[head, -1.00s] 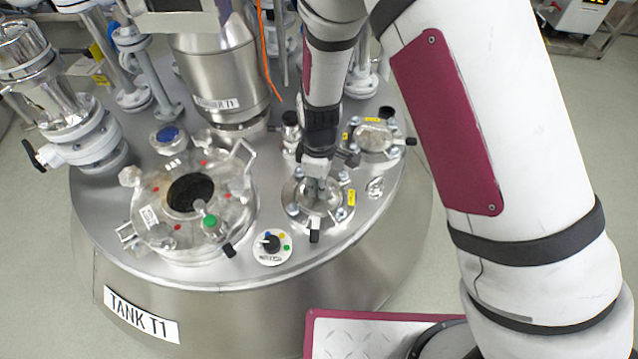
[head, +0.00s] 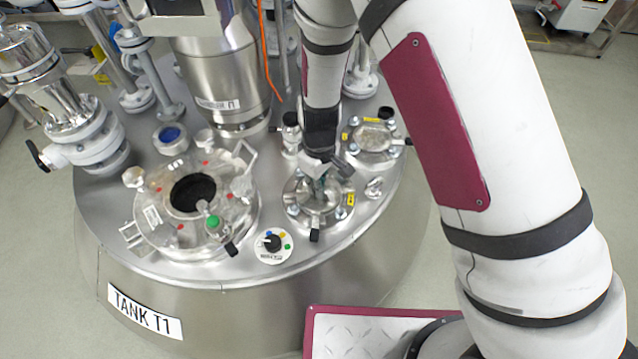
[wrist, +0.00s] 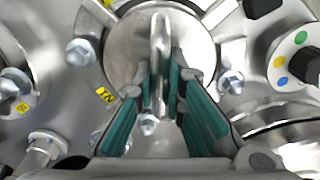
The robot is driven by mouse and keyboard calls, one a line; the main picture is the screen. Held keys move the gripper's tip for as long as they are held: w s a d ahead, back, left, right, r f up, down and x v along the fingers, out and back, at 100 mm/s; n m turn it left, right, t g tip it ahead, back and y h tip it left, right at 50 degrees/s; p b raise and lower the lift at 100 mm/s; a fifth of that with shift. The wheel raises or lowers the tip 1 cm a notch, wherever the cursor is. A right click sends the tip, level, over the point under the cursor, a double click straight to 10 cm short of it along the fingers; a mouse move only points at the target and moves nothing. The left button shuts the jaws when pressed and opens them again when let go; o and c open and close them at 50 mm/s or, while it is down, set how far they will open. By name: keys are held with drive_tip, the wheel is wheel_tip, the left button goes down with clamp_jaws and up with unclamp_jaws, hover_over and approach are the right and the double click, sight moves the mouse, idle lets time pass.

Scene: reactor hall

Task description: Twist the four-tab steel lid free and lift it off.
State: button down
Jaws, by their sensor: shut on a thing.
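The steel lid (head: 305,201) is a small round plate on the tank top, right of the large open manhole. In the wrist view the lid (wrist: 122,48) is a brushed disc with an upright grip bar (wrist: 160,35) at its middle. My gripper (head: 319,184) points down over it. In the wrist view my gripper's teal-padded fingers (wrist: 160,88) are shut on the bar, one on each side. The lid appears seated in its ring, among bolts. The fingers hide part of the lid, and I cannot make out all four tabs.
The manhole (head: 158,222) with a dark opening stands at the left. A dial with coloured dots (head: 274,245) lies in front. A second small flanged port (head: 374,139) is behind right. A tall steel vessel (head: 222,75) and pipework crowd the back.

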drive_tip(key=shift+r+p, duration=2.55)
drive_tip(key=shift+r, duration=1.1)
